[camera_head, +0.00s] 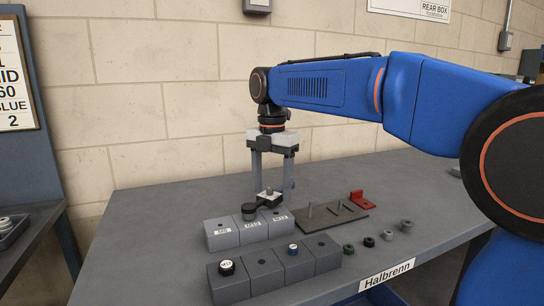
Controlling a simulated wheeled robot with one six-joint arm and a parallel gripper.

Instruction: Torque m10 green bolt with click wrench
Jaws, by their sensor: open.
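My gripper (271,190) points straight down, its two fingers apart, over the back of a row of grey blocks. A small pale piece with a black part (268,198) shows between the fingertips; I cannot tell whether they touch it. A black round-ended piece (248,211) lies beside it on the blocks; I cannot tell whether either is the click wrench. The back blocks carry labels that seem to read M8 (222,236), M10 (252,230) and M12 (281,225). A small dark green part (348,249), possibly the green bolt, stands on the table right of the front blocks.
Black (369,241) and grey (387,235) small parts stand right. A dark plate (325,218) with pegs and a red piece (358,200) lie behind. The table's left is clear.

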